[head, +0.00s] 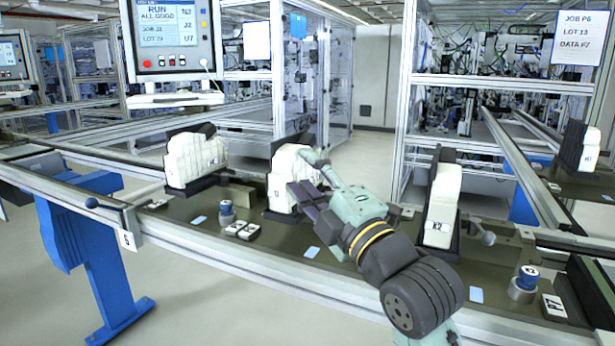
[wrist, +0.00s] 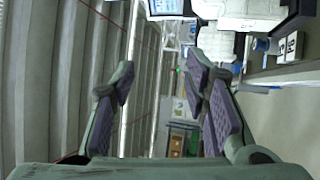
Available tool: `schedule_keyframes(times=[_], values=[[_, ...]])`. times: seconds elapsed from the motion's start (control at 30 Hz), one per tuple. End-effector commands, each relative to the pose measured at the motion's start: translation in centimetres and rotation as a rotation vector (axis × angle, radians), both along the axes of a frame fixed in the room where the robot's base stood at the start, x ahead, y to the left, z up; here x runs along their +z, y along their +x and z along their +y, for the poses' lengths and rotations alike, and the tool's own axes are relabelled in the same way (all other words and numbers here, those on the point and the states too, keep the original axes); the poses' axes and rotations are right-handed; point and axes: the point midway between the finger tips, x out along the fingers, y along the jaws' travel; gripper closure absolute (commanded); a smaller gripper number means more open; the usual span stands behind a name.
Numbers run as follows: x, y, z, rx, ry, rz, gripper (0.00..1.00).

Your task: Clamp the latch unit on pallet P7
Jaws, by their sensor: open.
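A tag reading P7 (head: 553,306) lies at the right end of the near line. Left of it, on the same dark plate, a white unit marked K2 (head: 440,206) stands tilted in a black holder, with a grey lever (head: 482,232) at its right. A blue-topped knob (head: 526,278) stands near the tag. I cannot tell which part is the latch. My gripper (head: 310,193) is open, in front of the middle white unit (head: 292,172), left of the K2 unit. In the wrist view my gripper (wrist: 160,78) has its purple pads apart with nothing between them.
Another white unit (head: 196,160) stands at the left, and one (head: 578,146) on the line at the right. A second blue knob (head: 226,210) and white tags sit at the left. A screen (head: 165,38) hangs above the line. A rail (head: 270,272) runs along the front edge.

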Motion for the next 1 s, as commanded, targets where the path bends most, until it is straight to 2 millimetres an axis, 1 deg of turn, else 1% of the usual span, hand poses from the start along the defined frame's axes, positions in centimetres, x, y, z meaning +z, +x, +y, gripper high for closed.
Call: schedule_keyframes(times=[0.1,0.33,0.37,0.4,0.47,0.57,0.6,0.67,0.7,0.73,0.8,0.9,1.0], values=[[0.0,0.0,0.0,0.000,0.000,0.000,0.58],[0.0,0.0,-0.1,-0.001,-0.001,0.000,0.74],[-0.1,0.0,-0.3,-0.006,0.000,0.002,0.76],[-0.3,0.0,-1.1,-0.020,0.000,0.007,0.78],[-1.1,0.1,-3.5,-0.068,0.002,0.023,0.82],[-3.6,-0.6,-10.5,-0.206,0.008,0.078,0.89],[-4.8,-1.3,-13.7,-0.268,0.010,0.104,0.92],[-6.5,-2.7,-18.0,-0.356,0.016,0.145,0.96],[-7.6,-3.8,-20.6,-0.411,0.021,0.169,0.98],[-8.4,-4.6,-22.3,-0.448,0.024,0.188,1.00],[-10.0,-6.4,-25.5,-0.518,0.031,0.223,1.00],[-11.3,-8.2,-28.1,-0.577,0.040,0.256,1.00],[-11.6,-8.3,-28.8,-0.595,0.041,0.268,1.00]])
